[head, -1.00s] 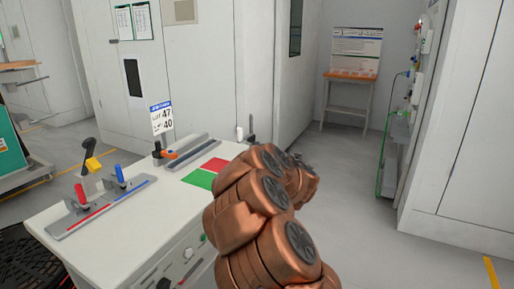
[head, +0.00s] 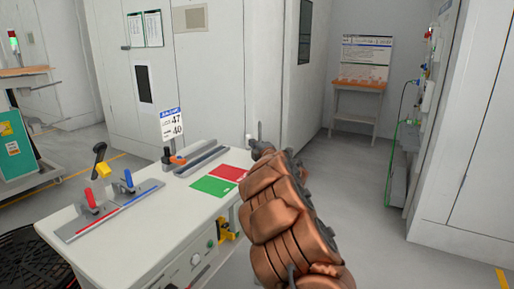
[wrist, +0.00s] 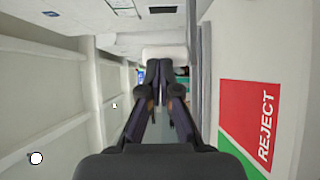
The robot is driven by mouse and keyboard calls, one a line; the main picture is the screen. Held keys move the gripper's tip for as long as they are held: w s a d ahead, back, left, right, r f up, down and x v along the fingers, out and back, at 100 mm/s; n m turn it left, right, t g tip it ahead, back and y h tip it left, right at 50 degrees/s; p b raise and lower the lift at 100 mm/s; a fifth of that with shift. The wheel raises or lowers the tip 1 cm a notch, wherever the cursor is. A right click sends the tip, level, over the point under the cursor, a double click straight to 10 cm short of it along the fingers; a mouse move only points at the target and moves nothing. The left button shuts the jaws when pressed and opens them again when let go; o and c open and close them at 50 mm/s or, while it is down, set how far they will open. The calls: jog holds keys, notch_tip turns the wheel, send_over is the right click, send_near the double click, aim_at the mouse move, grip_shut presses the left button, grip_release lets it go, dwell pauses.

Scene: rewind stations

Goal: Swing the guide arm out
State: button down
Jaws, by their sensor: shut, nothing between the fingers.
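My gripper (wrist: 167,72) is shut and empty, its fingertips together in the wrist view. A white rounded piece (wrist: 165,52) shows just beyond the tips; I cannot tell whether they touch it. In the head view my gripper (head: 262,149) is at the table's back right corner, partly hidden by my copper-coloured arm. A small white upright piece (head: 248,142) and a thin grey post (head: 259,131) stand beside it. I cannot tell for sure which part is the guide arm.
The white table (head: 130,225) carries a green patch (head: 213,186), a red REJECT patch (head: 229,172), grey rails (head: 203,160) and a fixture with red and blue handles (head: 110,210). A number sign (head: 172,124) stands behind. Cabinets line the back; floor to the right is clear.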

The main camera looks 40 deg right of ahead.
jog(key=shift+w+d, duration=0.2)
jog(key=shift+w, duration=0.3)
jog(key=shift+w+f+b, duration=0.1)
jog(key=shift+f+b, duration=0.05)
jog(key=shift+b, duration=0.2)
jog(key=shift+w+a+m+h+b, duration=0.15)
jog(key=shift+m+h+b, duration=0.15)
jog(key=shift+h+b, duration=0.25)
